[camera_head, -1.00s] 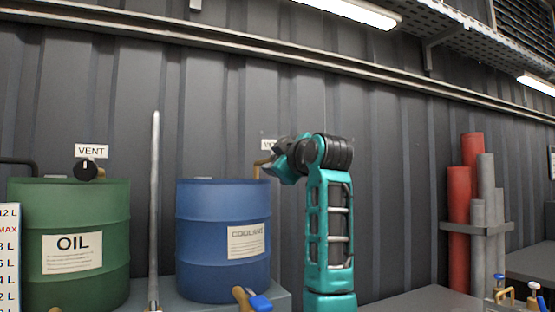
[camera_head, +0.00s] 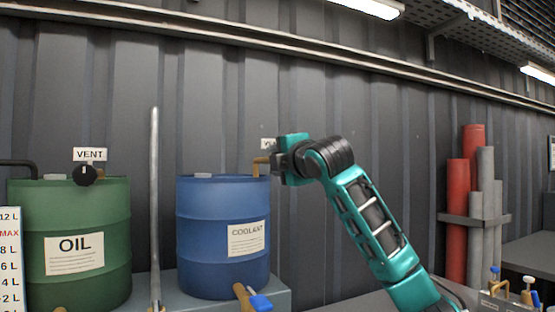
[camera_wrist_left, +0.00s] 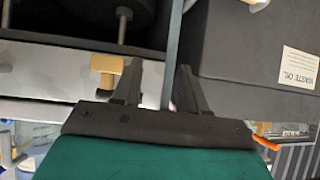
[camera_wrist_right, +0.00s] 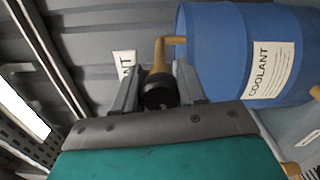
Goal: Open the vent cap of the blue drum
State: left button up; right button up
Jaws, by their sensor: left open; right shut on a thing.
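The blue drum (camera_head: 222,215) labelled COOLANT stands on a grey stand left of centre in the head view. It also shows in the right wrist view (camera_wrist_right: 240,50). A brass vent pipe (camera_head: 262,164) rises from its right side and ends in a dark vent cap (camera_wrist_right: 158,96). My right gripper (camera_head: 277,161) is at the pipe's end, and in the right wrist view it is shut on the cap, one finger on each side. In the head view the gripper mostly hides the cap. My left gripper (camera_wrist_left: 165,80) is open, seen only in its own wrist view.
A green OIL drum (camera_head: 75,240) with a black vent cap (camera_head: 85,175) stands to the left. A thin grey upright rod (camera_head: 155,200) stands between the drums. A blue-handled tap (camera_head: 258,302) is below the blue drum. A WASTE OIL box (camera_wrist_left: 255,45) shows in the left wrist view.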

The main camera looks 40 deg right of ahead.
jog(key=shift+n, duration=1.2)
jog(key=o, duration=1.1)
jog(key=shift+c, duration=0.2)
jog(key=shift+s, duration=0.1)
jog(key=b+v, duration=0.2)
jog(key=v, duration=1)
jog(key=shift+s, duration=0.4)
jog(key=shift+a+r, duration=0.1)
